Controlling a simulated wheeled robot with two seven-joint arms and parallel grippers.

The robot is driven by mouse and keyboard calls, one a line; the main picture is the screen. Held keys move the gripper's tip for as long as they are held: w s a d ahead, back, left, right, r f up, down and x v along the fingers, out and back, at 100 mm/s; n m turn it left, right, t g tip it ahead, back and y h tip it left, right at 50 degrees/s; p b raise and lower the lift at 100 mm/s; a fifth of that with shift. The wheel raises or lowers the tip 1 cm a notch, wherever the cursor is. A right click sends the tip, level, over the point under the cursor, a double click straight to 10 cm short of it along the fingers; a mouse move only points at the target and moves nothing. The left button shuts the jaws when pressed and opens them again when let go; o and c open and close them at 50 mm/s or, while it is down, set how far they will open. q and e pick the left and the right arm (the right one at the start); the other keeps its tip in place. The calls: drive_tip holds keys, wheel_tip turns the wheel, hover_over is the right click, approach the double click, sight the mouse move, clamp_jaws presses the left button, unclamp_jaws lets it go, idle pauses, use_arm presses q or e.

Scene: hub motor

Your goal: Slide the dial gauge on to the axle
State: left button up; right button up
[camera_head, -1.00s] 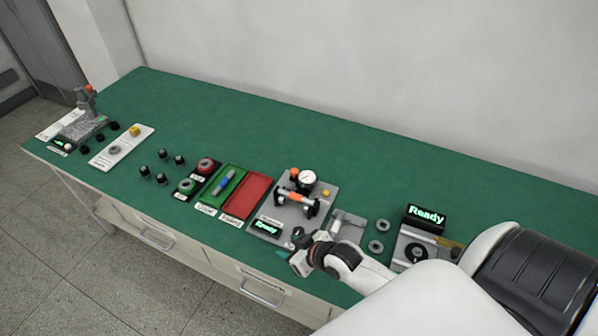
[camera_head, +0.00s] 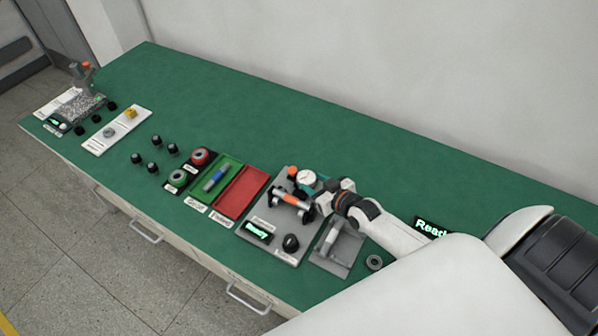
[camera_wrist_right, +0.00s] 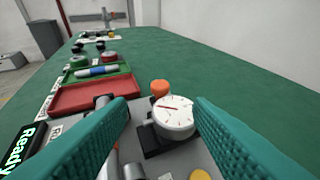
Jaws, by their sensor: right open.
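The dial gauge (camera_head: 306,178) has a round white face and stands at the back of a grey fixture plate (camera_head: 283,227). In the right wrist view the gauge (camera_wrist_right: 173,115) sits between the two teal fingers of my right gripper (camera_wrist_right: 160,120), which are apart on either side of it. An orange knob (camera_wrist_right: 159,88) is just behind the gauge. The axle (camera_head: 290,199), with an orange middle, lies across black supports in front of the gauge. My right gripper (camera_head: 318,190) partly covers the right end of the fixture. My left gripper is not in view.
A red tray (camera_head: 240,192) and a green tray (camera_head: 215,180) holding a blue-banded part lie left of the fixture. A grey stand (camera_head: 337,247) and a ring (camera_head: 374,262) are at the right. The green table's back strip is clear.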

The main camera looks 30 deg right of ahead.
sight(295, 172)
drive_tip(key=b+x, duration=0.1)
drive_tip(key=x, duration=0.1)
drive_tip(key=b+x, duration=0.1)
drive_tip(key=x, duration=0.1)
drive_tip(key=shift+s+a+f+b, duration=0.15)
drive_tip(key=shift+f+b, duration=0.15)
drive_tip(key=b+x, duration=0.3)
drive_tip(key=x, duration=0.2)
drive_tip(key=shift+d+b, duration=0.2)
drive_tip(key=shift+b, duration=0.2)
drive_tip(key=shift+w+a, duration=0.15)
drive_tip(key=shift+w, duration=0.3)
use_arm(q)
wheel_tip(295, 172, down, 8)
use_arm(e)
drive_tip(key=shift+w, duration=0.1)
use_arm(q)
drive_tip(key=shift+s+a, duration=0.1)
use_arm(e)
drive_tip(key=shift+c, duration=0.6)
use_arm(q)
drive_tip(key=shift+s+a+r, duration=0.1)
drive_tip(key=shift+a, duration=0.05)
use_arm(e)
drive_tip(key=shift+r, duration=0.1)
clamp_jaws()
